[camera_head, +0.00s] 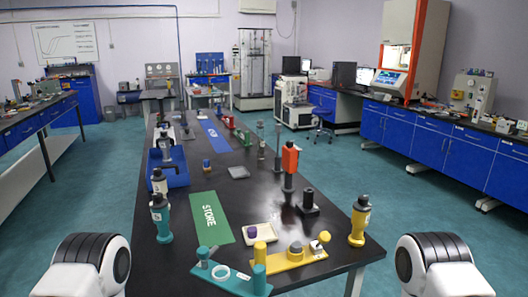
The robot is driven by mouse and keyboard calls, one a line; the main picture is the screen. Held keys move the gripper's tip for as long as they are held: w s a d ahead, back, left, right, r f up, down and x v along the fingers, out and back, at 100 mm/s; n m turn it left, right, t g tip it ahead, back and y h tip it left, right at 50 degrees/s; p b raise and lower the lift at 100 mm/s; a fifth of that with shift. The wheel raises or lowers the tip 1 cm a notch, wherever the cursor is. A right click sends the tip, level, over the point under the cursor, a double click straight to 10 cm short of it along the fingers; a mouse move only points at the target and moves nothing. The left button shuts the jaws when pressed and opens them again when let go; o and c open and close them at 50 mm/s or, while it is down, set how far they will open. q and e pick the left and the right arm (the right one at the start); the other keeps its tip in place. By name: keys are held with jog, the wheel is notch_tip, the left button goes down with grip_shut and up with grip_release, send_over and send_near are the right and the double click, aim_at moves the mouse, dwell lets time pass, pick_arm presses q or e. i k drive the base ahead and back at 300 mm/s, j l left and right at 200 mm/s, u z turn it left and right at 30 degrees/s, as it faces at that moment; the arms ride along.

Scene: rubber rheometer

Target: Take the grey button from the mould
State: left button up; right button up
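A small grey round piece (295,248), which looks like the grey button, sits on a long yellow plate (283,262) at the near end of the dark table. I cannot tell for certain that this plate is the mould. Only my rounded white arm parts show at the bottom left and bottom right corners. Neither gripper is in view, so nothing shows between any fingers.
A pale tray (268,233), a green STORE mat (211,218) and a blue bin (175,172) lie on the table. Upright obstacles are a teal bottle (161,219), a yellow bottle (359,222), a black post (308,203) and a red-topped stand (290,160).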

aim_at(295, 246)
jog(key=u, duration=0.25)
jog(key=i+l+u, duration=0.15)
jog(key=l+u, duration=0.2)
jog(key=l, duration=0.3)
jog(key=l+u, duration=0.35)
jog(key=l, duration=0.25)
jog(key=l+u, duration=0.35)
jog(key=l, duration=0.35)
